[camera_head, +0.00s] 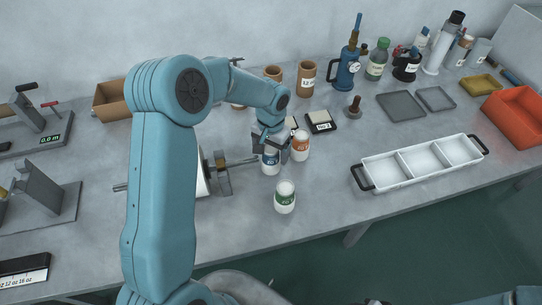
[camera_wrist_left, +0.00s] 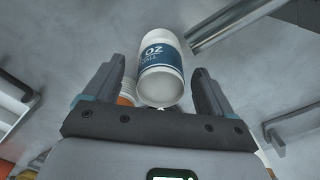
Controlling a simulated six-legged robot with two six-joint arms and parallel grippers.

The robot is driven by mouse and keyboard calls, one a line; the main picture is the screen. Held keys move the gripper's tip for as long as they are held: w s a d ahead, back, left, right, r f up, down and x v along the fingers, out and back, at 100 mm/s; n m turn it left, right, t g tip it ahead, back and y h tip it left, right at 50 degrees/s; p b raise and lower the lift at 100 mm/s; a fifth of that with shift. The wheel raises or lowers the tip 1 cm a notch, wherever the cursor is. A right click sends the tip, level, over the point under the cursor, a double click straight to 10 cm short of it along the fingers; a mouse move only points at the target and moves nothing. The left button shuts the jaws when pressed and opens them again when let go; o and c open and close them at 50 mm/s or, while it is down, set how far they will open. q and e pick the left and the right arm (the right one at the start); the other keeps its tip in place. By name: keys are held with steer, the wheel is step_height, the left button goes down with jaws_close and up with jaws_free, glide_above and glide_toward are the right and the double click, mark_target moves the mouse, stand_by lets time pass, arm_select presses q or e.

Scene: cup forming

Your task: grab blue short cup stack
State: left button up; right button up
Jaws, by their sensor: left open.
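The blue short cup stack (camera_head: 270,161), white with a blue label band, stands on the table near the middle of the head view. In the left wrist view the blue-labelled cup stack (camera_wrist_left: 161,72) sits between my two fingers, with a gap on each side. My left gripper (camera_head: 271,146) is open, comes down from above and behind, and partly hides the upper part of the stack. My right gripper is not in view.
An orange-labelled cup stack (camera_head: 300,146) stands close on the right, and a green-labelled one (camera_head: 285,198) stands in front. A metal rod fixture (camera_head: 222,178) is close on the left. A white three-part tray (camera_head: 372,172) lies to the right.

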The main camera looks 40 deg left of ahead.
arm_select(q)
steer(key=shift+s+f, duration=0.1)
steer(key=shift+f, duration=0.5)
steer(key=c, duration=1.1)
